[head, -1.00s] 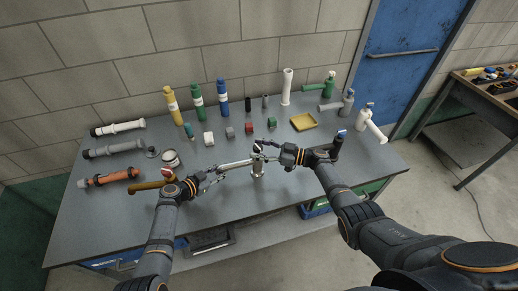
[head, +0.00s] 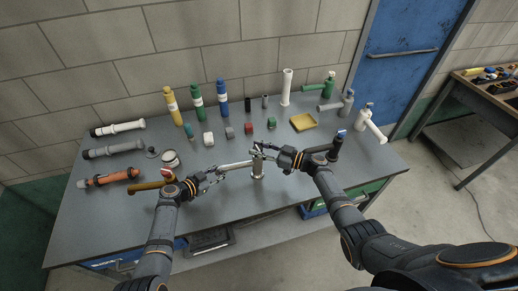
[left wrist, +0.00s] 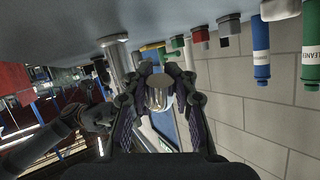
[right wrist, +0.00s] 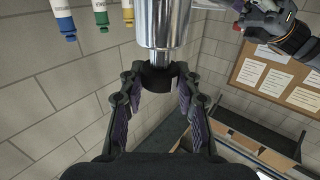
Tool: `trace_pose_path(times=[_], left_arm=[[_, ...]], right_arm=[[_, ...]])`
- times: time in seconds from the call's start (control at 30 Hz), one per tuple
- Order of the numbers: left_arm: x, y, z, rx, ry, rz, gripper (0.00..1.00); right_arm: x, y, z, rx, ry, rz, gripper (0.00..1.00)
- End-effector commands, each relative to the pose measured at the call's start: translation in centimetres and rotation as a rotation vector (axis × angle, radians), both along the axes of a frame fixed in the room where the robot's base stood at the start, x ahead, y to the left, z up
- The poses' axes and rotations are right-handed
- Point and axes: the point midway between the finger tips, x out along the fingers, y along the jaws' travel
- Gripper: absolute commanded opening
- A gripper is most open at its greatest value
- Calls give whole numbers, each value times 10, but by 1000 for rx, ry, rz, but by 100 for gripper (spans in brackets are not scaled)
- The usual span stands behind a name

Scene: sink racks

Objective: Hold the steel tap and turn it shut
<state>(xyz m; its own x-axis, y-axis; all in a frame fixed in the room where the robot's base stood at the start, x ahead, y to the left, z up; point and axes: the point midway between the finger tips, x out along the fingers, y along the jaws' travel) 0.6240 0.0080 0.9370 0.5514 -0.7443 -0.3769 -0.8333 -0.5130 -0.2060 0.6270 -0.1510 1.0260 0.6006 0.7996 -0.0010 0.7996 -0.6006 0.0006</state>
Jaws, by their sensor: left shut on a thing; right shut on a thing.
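The steel tap (head: 257,168) stands upright near the front middle of the grey table, its spout (head: 238,165) pointing left. My left gripper (head: 215,173) is shut on the spout's outer end. In the left wrist view the shiny spout end (left wrist: 160,94) sits between the fingers, and the tap's body (left wrist: 118,56) is behind. My right gripper (head: 267,153) is shut at the top of the tap. In the right wrist view its fingers are around the dark handle (right wrist: 157,77), with the steel body (right wrist: 167,25) beyond. The handle is mostly hidden in the head view.
A brown tap (head: 155,184) is close left of my left gripper. Bottles, small fittings and a yellow tray (head: 303,122) are behind. The front table strip is clear.

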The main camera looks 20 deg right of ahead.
Motion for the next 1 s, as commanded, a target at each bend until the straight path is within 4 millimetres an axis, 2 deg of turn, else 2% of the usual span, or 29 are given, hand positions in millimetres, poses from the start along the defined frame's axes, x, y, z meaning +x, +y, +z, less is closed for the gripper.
trace_pose_path(times=[0.23,0.53,0.57,0.7,0.73,1.0], left_arm=[[2,-3,4,-9,-4,-2,0],[2,-3,5,-10,-5,-2,0],[2,-3,5,-10,-5,-2,0],[2,-3,4,-9,-5,-1,0],[2,-2,4,-8,-4,-1,0],[1,-1,3,-6,-3,0,0]], right_arm=[[-2,2,-3,-1,7,-140,1],[-2,1,-2,-2,6,-151,1],[-2,1,-2,-2,6,-151,34],[-2,1,-2,-2,6,-151,53],[-2,1,-2,-2,5,-151,57],[-1,0,-1,-1,3,-152,57]])
